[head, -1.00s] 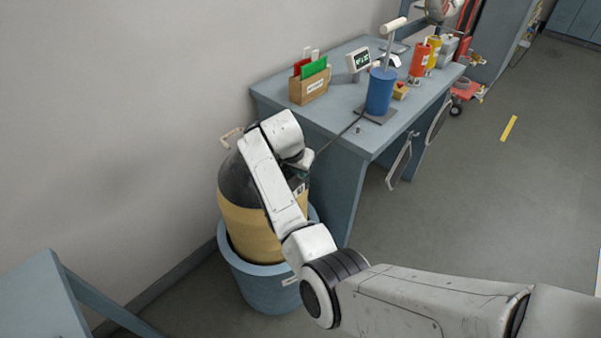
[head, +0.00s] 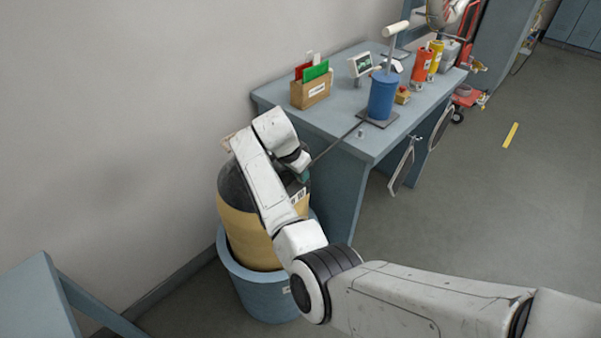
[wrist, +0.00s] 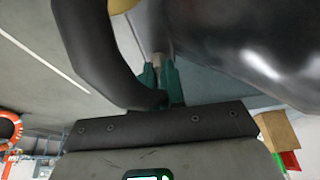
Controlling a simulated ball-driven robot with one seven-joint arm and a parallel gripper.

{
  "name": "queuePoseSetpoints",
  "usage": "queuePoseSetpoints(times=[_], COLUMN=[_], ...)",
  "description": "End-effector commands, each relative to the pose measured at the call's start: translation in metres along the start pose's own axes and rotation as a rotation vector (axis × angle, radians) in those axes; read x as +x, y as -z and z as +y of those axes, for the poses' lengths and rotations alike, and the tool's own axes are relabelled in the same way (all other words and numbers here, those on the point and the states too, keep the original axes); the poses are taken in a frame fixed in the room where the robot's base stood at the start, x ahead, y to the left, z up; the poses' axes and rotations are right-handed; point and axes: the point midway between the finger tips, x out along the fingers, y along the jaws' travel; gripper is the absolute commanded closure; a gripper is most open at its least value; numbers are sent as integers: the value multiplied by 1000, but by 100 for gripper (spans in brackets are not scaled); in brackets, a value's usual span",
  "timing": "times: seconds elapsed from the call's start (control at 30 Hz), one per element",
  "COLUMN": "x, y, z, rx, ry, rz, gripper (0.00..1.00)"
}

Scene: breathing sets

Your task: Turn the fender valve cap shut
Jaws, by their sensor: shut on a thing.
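The fender (head: 241,225), black on top and tan below, stands upright in a blue tub (head: 262,293). My gripper (head: 304,175) is at the upper right side of the fender, mostly hidden behind my wrist in the head view. In the wrist view, the teal fingers of my gripper (wrist: 159,76) are close together around a small pale piece, which looks like the valve cap (wrist: 157,60). The fender's glossy black surface (wrist: 250,35) is close on the right there. The cap itself is hidden in the head view.
A grey-blue bench (head: 345,130) stands right behind the fender, carrying a blue pump (head: 382,95) whose dark hose (head: 338,142) runs toward my gripper. A card box (head: 311,92) is at its back left. The wall is close on the left; open floor (head: 480,220) lies right.

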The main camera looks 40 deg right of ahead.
Motion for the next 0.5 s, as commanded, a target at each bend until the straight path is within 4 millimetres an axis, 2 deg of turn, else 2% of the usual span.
queuePoseSetpoints(times=[0.03,0.07,0.3,0.5], x=[0,0,0,0], y=[0,0,0,0], z=[0,0,0,0], rx=[2,2,1,0], ry=[1,1,1,0], rz=[-1,-1,0,0], gripper=[100,90,67,65])
